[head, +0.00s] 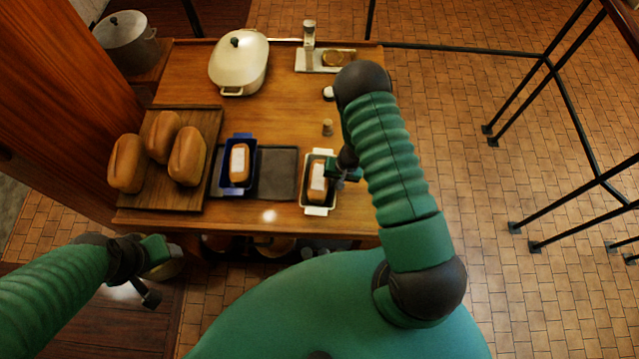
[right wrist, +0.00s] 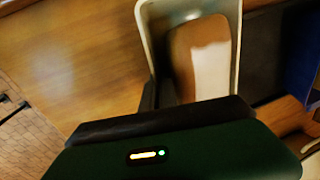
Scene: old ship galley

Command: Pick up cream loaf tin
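The cream loaf tin (head: 320,211) stands near the front right of the wooden table in the head view. A brown loaf with a white patch (head: 317,185) sits in it. The tin's pale rim (right wrist: 151,30) and the loaf (right wrist: 183,60) also show in the right wrist view, close in front of my gripper's dark and green body. My right gripper (head: 341,172) is at the tin's right side in the head view. Its fingertips are mostly hidden, so grip and contact are unclear. My left gripper (head: 155,265) is off the table's front left, away from the tin; its fingers are unclear.
Left of the tin are a dark tray (head: 277,174) and a blue tin (head: 238,187) with a loaf. A wooden board (head: 195,202) holds three loaves. The table's middle is clear.

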